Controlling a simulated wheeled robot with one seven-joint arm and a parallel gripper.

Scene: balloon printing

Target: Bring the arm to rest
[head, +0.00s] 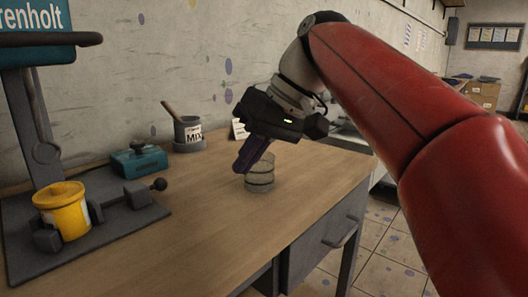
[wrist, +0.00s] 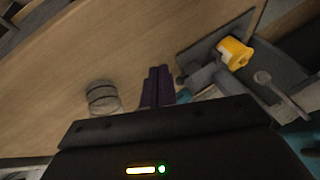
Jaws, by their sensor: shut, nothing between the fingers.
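My gripper (head: 243,167) hangs above the wooden workbench at the end of my red arm, in the middle of the head view. Its purple fingers are together with nothing between them; they also show shut in the wrist view (wrist: 158,72). In the head view the fingertips overlap the edge of a clear ringed jar (head: 260,181) on the bench. In the wrist view the jar (wrist: 102,97) stands to the left of the fingers, apart from them.
The bench top (head: 190,230) is clear at the front. At left, a yellow bucket (head: 63,212) sits on a dark press base, with a teal box (head: 138,162) behind. A grey MIX pot (head: 188,132) stands by the wall. Drawers (head: 325,240) are under the bench's right side.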

